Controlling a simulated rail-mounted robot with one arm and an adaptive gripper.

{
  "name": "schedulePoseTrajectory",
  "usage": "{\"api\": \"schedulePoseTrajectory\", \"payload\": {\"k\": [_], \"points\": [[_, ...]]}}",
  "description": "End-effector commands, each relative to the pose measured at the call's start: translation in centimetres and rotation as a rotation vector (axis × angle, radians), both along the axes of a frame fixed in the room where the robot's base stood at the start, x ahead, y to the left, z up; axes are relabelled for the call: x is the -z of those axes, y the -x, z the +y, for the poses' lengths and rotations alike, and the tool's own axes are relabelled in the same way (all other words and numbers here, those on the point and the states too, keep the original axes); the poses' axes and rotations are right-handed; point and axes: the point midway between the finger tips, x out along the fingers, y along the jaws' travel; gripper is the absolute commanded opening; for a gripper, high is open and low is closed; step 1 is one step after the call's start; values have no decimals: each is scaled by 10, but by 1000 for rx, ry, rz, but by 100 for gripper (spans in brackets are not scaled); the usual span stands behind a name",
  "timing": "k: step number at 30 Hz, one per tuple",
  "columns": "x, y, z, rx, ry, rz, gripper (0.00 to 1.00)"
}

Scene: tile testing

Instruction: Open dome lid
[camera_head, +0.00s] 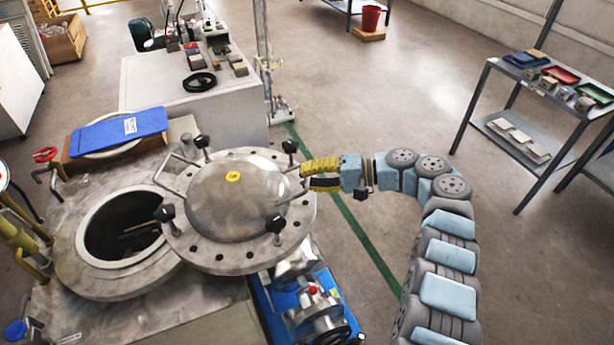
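The dome lid (235,205) is a grey metal disc with a raised dome, a yellow sticker, black clamp knobs and bar handles. It is swung to the right of the round vessel opening (118,225), and its left edge overlaps the opening's flange (75,265). The dark inside of the opening shows. My gripper (312,177), with yellow fingers, is at the lid's right edge by the right bar handle (293,188). The fingers lie above and below the handle's outer end with a dark gap between them. Whether they grip it is unclear.
A blue motor unit (310,300) stands below the lid. A blue folder (120,130) lies behind the opening. A white cabinet (160,85) with small items stands behind. A shelf table (545,90) with trays is at right. The floor between is clear.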

Motion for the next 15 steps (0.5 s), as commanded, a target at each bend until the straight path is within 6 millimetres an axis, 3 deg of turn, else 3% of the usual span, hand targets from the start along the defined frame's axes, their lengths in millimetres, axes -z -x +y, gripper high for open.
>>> {"api": "schedulePoseTrajectory", "payload": {"k": [11, 15], "points": [[0, 0, 0, 0, 1, 1, 37], [-11, 0, 0, 1, 1, -2, 37]]}}
